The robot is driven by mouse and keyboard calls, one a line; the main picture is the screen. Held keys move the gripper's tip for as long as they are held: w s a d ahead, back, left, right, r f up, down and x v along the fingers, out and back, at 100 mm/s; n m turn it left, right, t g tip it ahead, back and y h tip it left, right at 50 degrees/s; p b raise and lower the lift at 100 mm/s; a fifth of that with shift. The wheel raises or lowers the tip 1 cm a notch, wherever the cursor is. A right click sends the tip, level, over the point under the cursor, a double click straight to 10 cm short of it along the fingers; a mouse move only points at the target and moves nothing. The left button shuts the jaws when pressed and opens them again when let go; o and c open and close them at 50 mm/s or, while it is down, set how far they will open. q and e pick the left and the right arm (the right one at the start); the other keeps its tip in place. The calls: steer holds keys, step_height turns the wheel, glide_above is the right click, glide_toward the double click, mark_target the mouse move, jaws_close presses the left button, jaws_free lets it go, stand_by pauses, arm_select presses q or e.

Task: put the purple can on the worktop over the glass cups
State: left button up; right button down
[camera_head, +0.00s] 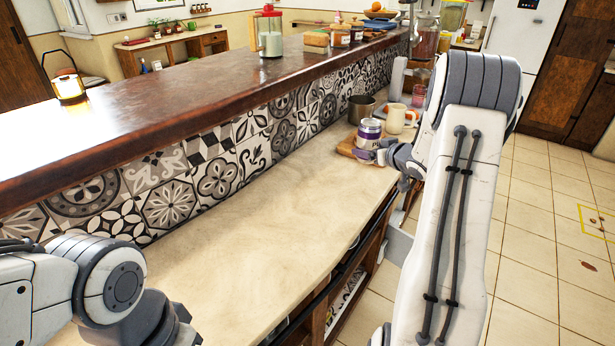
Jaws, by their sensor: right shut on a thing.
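The purple can (369,130), with a white band and a pale lid, is upright at the far end of the cream worktop (250,230). My right gripper (372,154) is at its lower front side and shut on it; the fingers are small and partly hidden by my wrist. The can is over or on a small wooden board (348,147); I cannot tell whether it touches. My left arm shows at the lower left, but its gripper is out of view. I cannot make out glass cups under the worktop; its open shelving (345,300) shows only in part.
A cream mug (397,118) and a metal pot (361,108) stand close behind the can. A raised dark wooden bar (190,110) with a tiled front runs along the worktop's left side. The near and middle worktop is bare.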

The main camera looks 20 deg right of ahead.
steer(key=shift+w+d+r, duration=0.1)
steer(key=shift+d, duration=0.45)
steer(key=w+a+f, duration=0.1)
steer(key=a+f, duration=0.1)
steer(key=a, duration=0.1)
steer(key=w+a+f, duration=0.1)
steer(key=a+f, duration=0.1)
steer(key=a, duration=0.2)
steer(key=w+a+f, duration=0.1)
steer(key=a+f, duration=0.1)
steer(key=a, duration=0.1)
steer(key=shift+a+f+b, duration=0.3)
steer(key=shift+a+b, duration=0.05)
steer(key=shift+a, duration=0.05)
step_height(320, 180, down, 4)
steer(key=shift+f, duration=0.1)
arm_select(q)
steer(key=shift+w+d+f, duration=0.1)
steer(key=shift+w+f, duration=0.1)
steer(key=shift+w, duration=0.25)
steer(key=shift+f, duration=0.1)
arm_select(e)
steer(key=shift+f, duration=0.2)
jaws_free()
steer(key=shift+r, duration=0.15)
